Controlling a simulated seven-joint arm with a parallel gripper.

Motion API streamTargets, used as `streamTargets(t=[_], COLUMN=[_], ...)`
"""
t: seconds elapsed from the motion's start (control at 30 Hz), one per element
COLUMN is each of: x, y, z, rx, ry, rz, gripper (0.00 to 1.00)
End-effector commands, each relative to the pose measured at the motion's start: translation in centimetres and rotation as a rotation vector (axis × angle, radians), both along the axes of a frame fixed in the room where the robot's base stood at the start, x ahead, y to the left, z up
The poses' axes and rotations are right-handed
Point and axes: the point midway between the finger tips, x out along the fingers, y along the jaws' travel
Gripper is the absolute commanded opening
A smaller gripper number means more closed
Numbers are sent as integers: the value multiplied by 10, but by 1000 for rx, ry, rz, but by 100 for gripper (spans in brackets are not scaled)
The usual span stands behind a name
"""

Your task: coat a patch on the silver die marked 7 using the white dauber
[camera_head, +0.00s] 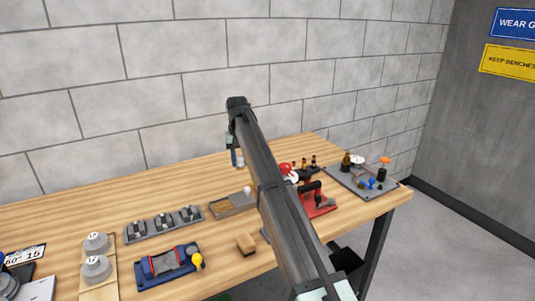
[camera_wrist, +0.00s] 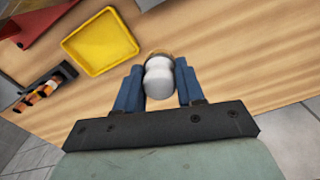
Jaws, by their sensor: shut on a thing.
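My gripper (camera_head: 237,158) hangs over the back part of the bench in the head view. In the wrist view its blue fingers (camera_wrist: 159,82) are shut around the white dauber (camera_wrist: 158,76), a smooth, rounded white body with a tan part at its far end. In the head view the dauber (camera_head: 239,163) shows as a small pale shape under the fingers.
A shallow grey tray (camera_head: 222,211) with a white knob stands near the bench middle. A blue fixture (camera_head: 167,264) and a brown block (camera_head: 246,243) are in front. A red device (camera_head: 319,206) stands right. A yellow tray (camera_wrist: 101,42) lies near my gripper in the wrist view.

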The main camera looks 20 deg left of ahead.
Motion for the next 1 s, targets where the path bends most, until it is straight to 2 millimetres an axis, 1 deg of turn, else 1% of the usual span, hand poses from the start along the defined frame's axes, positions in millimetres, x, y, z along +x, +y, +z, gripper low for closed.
streamTargets(t=[0.03,0.17,0.2,0.27,0.3,0.4,0.5,0.6,0.7,0.87,1.0], x=[-23,-69,-83,-103,-116,-145,-167,-181,-190,-193,-193], y=[9,32,39,48,53,64,72,76,80,81,81], z=[0,4,5,6,8,11,14,17,18,14,4], rx=[0,0,0,0,0,0,0,0,0,0,-1], ry=[-1,-1,0,0,0,-1,-1,0,0,0,1], rz=[29,100,122,154,174,217,252,275,289,294,294], gripper=[14,14,14,14,14,14,14,14,14,14,14])
